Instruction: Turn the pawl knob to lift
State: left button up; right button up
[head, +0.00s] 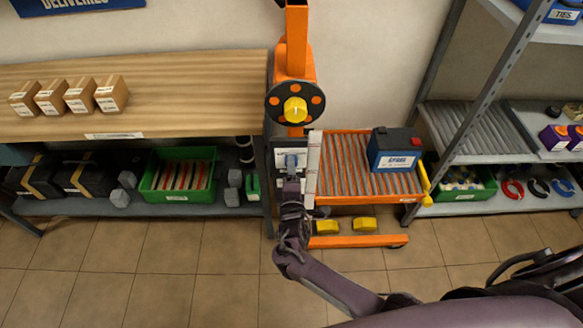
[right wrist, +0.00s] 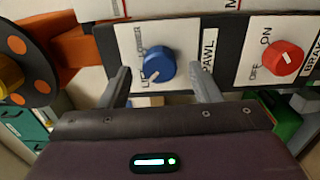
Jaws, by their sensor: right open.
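The blue pawl knob (right wrist: 158,64) sits on a white plate marked PAWL, with LOWER and a partly hidden LIFT lettering beside it. A pale mark shows on the knob, but I cannot tell its exact setting. My right gripper (right wrist: 163,88) is open, with one finger on each side of the knob and gaps visible. In the head view my right gripper (head: 291,178) is at the control panel, just below the blue knob (head: 291,160). My left gripper is not in view.
A red brake knob (right wrist: 285,58) marked ON and OFF is right of the pawl knob. An orange hoist post (head: 297,55) with a yellow-centred disc (head: 295,103) stands above. An orange roller cart (head: 355,200) carries a blue battery (head: 395,150). A wooden bench (head: 190,95) is left.

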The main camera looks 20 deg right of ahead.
jog(key=v, duration=0.6)
jog(key=shift+s, duration=0.25)
jog(key=s+d+f+m+g+y, duration=0.1)
jog(key=s+d+f+m+g, duration=0.15)
jog(key=s+f, duration=0.4)
jog(key=s+d+f+m+g+y, duration=0.1)
jog(key=s+f+g, duration=0.2)
jog(key=f, duration=0.7)
jog(key=s+d+f+m+g+y, duration=0.15)
jog(key=s+f, duration=0.25)
jog(key=f, duration=0.4)
jog(key=s+d+f+m+g, duration=0.1)
jog(key=s+f+m+g, duration=0.1)
jog(key=s, duration=0.7)
jog(key=s+f+m+g+y, duration=0.1)
jog(key=s+f+m+g, duration=0.2)
jog(key=s+f, duration=0.3)
jog(key=s+d+f+m+g, duration=0.1)
jog(key=s+f+g, duration=0.3)
jog(key=s, duration=0.9)
jog(key=shift+s+d+f+m, duration=0.4)
jog(key=shift+f+m, duration=0.05)
jog(key=shift+m, duration=0.35)
jog(key=shift+w+y, duration=0.1)
jog(key=shift+y, duration=0.15)
